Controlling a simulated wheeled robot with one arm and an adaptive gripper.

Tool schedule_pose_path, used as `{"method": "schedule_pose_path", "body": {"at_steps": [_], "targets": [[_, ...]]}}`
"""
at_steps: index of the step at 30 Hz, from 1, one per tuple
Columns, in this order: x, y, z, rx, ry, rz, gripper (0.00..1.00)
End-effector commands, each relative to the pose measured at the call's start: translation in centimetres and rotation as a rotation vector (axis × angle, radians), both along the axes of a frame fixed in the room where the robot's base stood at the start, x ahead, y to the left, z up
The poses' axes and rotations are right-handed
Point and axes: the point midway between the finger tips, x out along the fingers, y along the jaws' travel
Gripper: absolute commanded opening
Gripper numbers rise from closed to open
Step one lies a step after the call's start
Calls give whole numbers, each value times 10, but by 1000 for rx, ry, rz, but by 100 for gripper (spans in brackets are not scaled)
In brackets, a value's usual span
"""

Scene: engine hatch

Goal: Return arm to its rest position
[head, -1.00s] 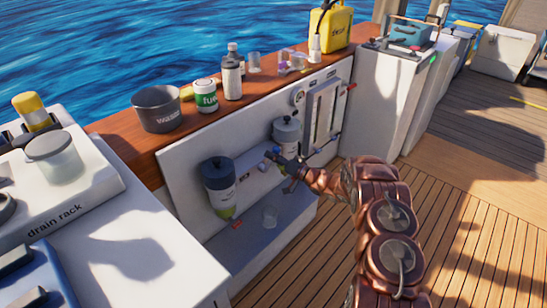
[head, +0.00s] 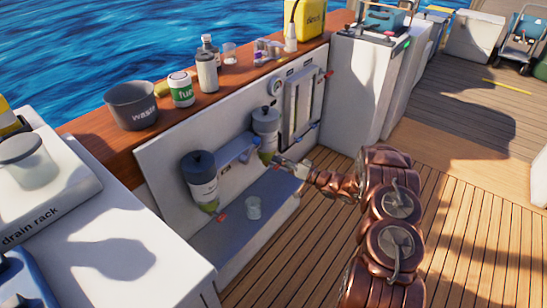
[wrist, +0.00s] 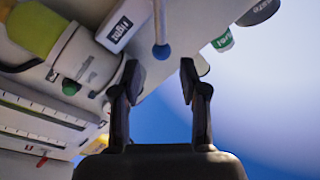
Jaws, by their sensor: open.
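My gripper (head: 281,163) is at the end of my copper-coloured arm, in front of the white engine panel (head: 160,165) in the head view. In the wrist view my gripper (wrist: 160,80) shows two dark fingers apart with nothing between them. A blue-tipped rod (wrist: 161,50) and a white labelled block (wrist: 122,25) lie beyond the fingers. In the head view one dark-capped filter (head: 200,180) hangs left of my gripper, and another filter (head: 265,125) is just behind it. A clear cup (head: 253,208) stands on the grey ledge below.
A white counter (head: 110,240) with a drain rack is at the left. The plank deck (head: 300,265) at the right is open.

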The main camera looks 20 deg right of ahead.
Motion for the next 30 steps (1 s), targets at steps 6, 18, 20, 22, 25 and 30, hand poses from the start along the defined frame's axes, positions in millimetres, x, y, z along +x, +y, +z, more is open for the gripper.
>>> {"method": "schedule_pose_path", "body": {"at_steps": [6, 18, 20, 22, 25, 30], "targets": [[-2, -2, 0, 0, 1, -1, 43], [2, -2, 1, -16, 5, -9, 43], [7, -4, 3, -44, 13, -26, 43], [16, -8, 7, -94, 28, -56, 43], [31, -15, 14, -188, 60, -116, 43], [52, -32, 31, -359, 124, -225, 43]]}}
